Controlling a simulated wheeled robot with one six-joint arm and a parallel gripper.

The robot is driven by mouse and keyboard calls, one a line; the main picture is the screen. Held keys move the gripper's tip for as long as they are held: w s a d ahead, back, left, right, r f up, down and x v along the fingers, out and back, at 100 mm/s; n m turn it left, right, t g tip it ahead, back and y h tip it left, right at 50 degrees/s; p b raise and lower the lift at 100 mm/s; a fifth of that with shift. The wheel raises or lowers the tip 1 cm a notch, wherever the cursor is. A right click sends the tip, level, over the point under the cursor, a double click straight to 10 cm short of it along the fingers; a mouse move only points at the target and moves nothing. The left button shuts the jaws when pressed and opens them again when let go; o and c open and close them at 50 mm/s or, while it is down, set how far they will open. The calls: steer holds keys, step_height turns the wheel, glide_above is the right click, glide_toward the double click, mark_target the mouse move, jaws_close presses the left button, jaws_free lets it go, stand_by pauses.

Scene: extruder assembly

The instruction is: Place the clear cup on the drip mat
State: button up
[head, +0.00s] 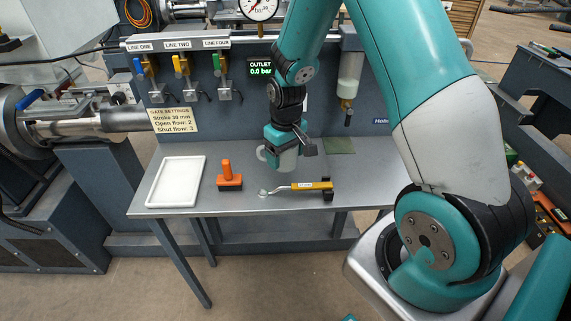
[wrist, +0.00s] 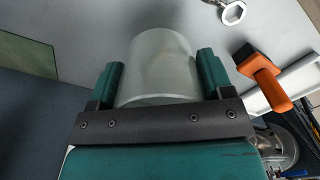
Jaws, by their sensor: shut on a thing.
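The clear cup (wrist: 158,65) sits between the two teal fingers of my gripper (wrist: 158,82) in the wrist view, with a finger against each side. A flat greenish square, which looks like the drip mat (head: 340,146), lies to the right of the cup near the back panel. The mat (wrist: 28,55) is at the left edge in the wrist view.
A wrench with a yellow handle (head: 307,186) lies in front of the cup. An orange-handled brush (head: 229,176) and a white tray (head: 176,182) are to the left. A hanging clear cylinder (head: 350,78) and the panel with valves (head: 180,75) stand behind the bench.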

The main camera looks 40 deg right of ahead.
steer(key=shift+f, duration=1.9)
steer(key=shift+f, duration=0.2)
steer(key=o, duration=0.9)
steer(key=shift+r, duration=0.1)
